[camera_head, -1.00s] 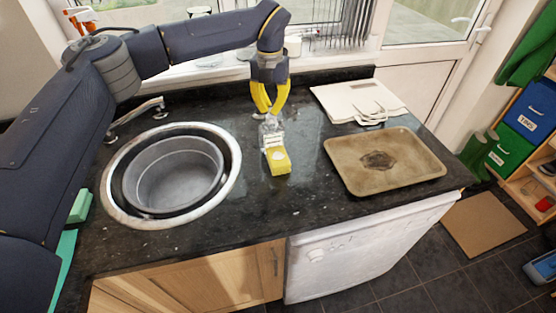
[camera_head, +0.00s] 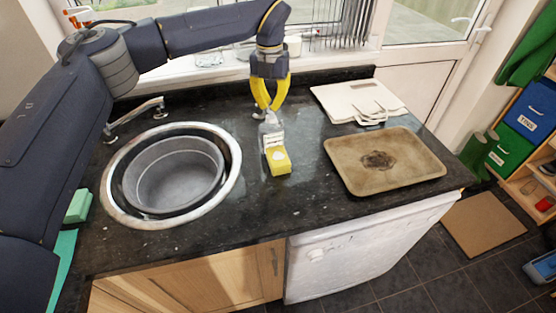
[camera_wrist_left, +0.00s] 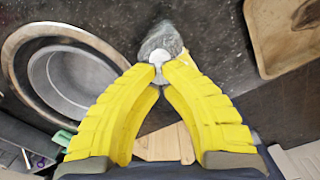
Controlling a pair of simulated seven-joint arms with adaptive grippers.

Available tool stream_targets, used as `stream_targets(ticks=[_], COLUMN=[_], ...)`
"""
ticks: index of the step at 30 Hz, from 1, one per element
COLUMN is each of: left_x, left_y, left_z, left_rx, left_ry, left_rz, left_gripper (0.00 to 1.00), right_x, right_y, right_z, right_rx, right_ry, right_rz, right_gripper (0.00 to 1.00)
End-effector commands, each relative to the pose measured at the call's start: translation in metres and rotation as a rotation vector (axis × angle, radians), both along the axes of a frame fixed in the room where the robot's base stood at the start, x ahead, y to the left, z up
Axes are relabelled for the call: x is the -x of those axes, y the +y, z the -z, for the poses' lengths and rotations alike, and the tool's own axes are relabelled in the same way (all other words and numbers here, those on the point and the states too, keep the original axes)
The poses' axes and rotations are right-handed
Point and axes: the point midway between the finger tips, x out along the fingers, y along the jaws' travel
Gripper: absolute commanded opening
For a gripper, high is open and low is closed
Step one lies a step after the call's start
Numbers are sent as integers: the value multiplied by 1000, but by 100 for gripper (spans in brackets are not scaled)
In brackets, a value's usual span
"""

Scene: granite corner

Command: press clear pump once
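The clear pump bottle (camera_head: 270,128) stands on the dark granite counter, right of the sink. Its pale pump top shows just under my left gripper (camera_head: 268,108). In the left wrist view, the bottle (camera_wrist_left: 160,40) lies just beyond the fingertips of my left gripper (camera_wrist_left: 160,70), with a round whitish part by the tips. The yellow fingers bow outward and their tips come together; nothing is held between them. Whether the tips touch the pump top is hard to tell. My right gripper is out of view.
A yellow block (camera_head: 279,161) sits close in front of the bottle. The round sink (camera_head: 112,196) with a grey basin (camera_head: 170,178) is at left. A brown tray (camera_head: 410,170) and a cream board (camera_head: 340,101) lie at right. Counter between sink and tray is mostly clear.

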Motion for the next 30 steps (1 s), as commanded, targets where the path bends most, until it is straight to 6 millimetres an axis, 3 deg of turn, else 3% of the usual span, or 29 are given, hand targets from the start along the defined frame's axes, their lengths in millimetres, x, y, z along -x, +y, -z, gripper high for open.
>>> stream_targets(ticks=[16,30], left_x=[0,0], left_y=[0,0], left_z=[-28,-31], left_rx=[-1,0], left_ry=[-1,-1], left_rz=[-1,0], left_gripper=[0,0], right_x=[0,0], right_y=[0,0], right_z=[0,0], right_rx=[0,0], right_ry=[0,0], right_rz=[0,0], right_gripper=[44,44])
